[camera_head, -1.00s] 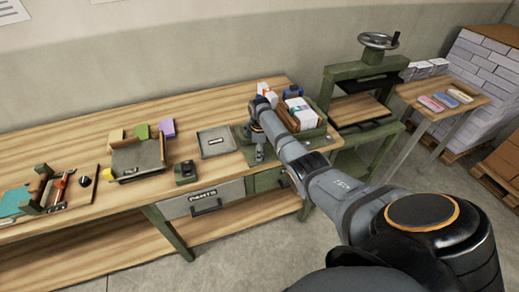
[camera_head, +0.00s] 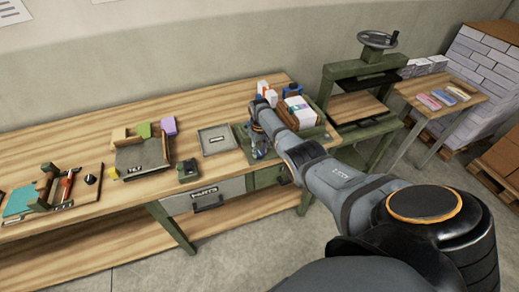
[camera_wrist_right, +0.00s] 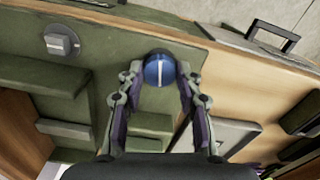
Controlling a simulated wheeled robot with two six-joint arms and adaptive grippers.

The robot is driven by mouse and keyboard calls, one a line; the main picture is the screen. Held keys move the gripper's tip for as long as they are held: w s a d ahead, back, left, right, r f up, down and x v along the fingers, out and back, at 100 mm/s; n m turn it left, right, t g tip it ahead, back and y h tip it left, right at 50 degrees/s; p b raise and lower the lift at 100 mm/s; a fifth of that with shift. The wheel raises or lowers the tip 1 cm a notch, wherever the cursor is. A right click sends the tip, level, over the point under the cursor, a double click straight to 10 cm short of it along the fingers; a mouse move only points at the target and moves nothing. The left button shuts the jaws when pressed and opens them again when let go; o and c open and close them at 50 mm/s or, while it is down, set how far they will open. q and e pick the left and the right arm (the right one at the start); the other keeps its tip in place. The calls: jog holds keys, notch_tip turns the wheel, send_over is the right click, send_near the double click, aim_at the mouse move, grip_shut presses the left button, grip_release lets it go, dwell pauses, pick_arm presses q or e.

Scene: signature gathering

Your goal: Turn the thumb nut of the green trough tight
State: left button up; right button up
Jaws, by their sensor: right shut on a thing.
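The green trough (camera_head: 326,128) stands at the right end of the bench and holds a white-topped paper block in a brown holder (camera_head: 284,118). In the right wrist view, the thumb nut (camera_wrist_right: 159,70) is a round blue knob with a white stripe running nearly upright. It sits at the green plate (camera_wrist_right: 200,50). My right gripper (camera_wrist_right: 160,78) is shut on the nut, one finger on each side. In the head view, my right gripper (camera_head: 260,148) points down at the trough's front left, and my arm hides part of the trough. My left gripper is not in view.
A grey tray (camera_head: 216,140) and a small dark box (camera_head: 188,171) lie left of the gripper. A parts drawer (camera_head: 218,192) is below. A green press (camera_head: 345,78) stands right of the bench. A grey knob (camera_wrist_right: 62,42) is on the green plate.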

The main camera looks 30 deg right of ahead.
aim_at(260, 153)
jog(key=shift+m, duration=1.2)
jog(key=o, duration=1.2)
jog(key=shift+c, duration=0.2)
jog(key=shift+r, duration=0.1)
notch_tip(260, 153, up, 12)
